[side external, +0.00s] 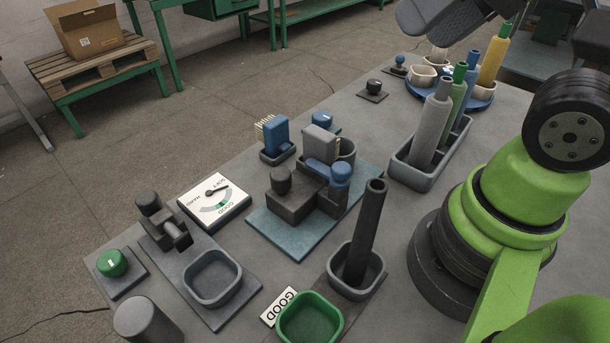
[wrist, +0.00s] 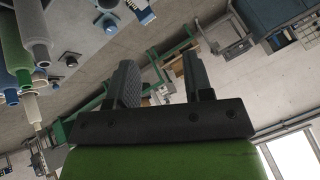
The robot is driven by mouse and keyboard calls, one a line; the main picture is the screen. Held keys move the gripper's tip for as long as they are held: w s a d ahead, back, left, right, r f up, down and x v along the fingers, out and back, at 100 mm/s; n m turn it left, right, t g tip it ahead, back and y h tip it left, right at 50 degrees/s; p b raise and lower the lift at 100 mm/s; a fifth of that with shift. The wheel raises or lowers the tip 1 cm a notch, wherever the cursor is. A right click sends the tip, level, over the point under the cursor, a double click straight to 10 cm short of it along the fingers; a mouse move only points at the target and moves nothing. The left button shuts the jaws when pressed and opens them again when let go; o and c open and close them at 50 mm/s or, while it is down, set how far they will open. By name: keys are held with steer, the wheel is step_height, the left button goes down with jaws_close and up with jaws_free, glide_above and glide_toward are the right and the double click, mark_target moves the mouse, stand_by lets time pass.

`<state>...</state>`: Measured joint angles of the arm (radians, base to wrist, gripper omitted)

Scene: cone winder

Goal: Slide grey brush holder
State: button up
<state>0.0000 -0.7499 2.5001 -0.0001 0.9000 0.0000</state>
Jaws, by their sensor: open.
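A light grey block (side external: 320,140), which looks like the grey brush holder, stands on the teal plate (side external: 265,232), behind a dark block mechanism (side external: 295,203) with a black knob and a blue knob (side external: 341,172). Its lower part is hidden by the mechanism. A similar blue block (side external: 275,135) with pale bristles stands in a grey cup to its left. My gripper (wrist: 160,82) is open and empty in the wrist view, its two dark fingers apart. It is away from the grey block. In the side view, dark parts of my arm show at the top right.
A grey tray (side external: 400,175) holds tall grey, green and blue cones near my arm. A dark upright tube (side external: 366,230) stands in a grey cup. A dial (side external: 214,200), green bin (side external: 310,318) and green button (side external: 112,263) stand nearer the front. A blue turntable (side external: 478,100) is at the back.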

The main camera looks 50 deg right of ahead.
steer(key=shift+o, duration=0.8)
steer(key=shift+w, duration=0.15)
steer(key=n+g+h, duration=0.2)
steer(key=n+g, duration=0.5)
steer(key=n, duration=0.6)
glide_above(280, 173)
step_height(280, 173, down, 14)
steer(key=shift+d+f, duration=0.1)
step_height(280, 173, down, 10)
steer(key=shift+f, duration=0.1)
steer(key=shift+c, duration=0.4)
